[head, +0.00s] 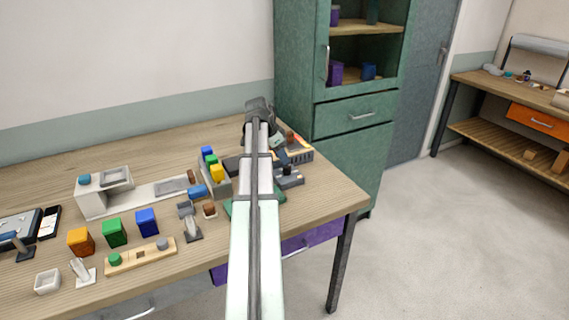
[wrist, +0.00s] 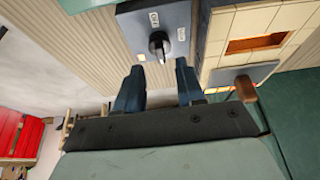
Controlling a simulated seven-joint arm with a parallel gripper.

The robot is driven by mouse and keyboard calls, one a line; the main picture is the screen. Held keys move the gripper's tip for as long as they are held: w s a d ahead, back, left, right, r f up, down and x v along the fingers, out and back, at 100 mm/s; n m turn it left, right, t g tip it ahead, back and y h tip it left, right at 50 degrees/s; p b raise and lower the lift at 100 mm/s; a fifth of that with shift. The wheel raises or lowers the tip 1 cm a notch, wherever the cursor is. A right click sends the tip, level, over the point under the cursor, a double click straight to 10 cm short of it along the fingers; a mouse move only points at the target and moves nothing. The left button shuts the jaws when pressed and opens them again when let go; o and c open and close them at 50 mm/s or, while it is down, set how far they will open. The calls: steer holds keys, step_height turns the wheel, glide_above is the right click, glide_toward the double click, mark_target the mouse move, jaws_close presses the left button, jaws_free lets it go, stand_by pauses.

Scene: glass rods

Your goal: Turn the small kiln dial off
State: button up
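The kiln dial (wrist: 159,43) is a small black knob on a blue-grey control box (wrist: 130,15), with small pale labels around it. It lies just beyond my fingertips, roughly in line with the gap between them. My gripper (wrist: 158,68) is open, with two dark blue fingers apart and nothing visible between them. The kiln (wrist: 218,28), with cream tiles and a glowing orange opening (wrist: 255,44), stands to the right of the box in the wrist view. In the head view my gripper (head: 257,106) is over the table's back right part, and the dial cannot be made out.
The wooden table (head: 60,172) holds several coloured blocks, including a green block (head: 114,232), and a pale machine (head: 95,198) left of my arm. A green cabinet (head: 295,70) stands close behind the table's right end. Open floor lies to the right.

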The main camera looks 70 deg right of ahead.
mark_target(286, 166)
steer(key=shift+x, duration=2.15)
jaws_close()
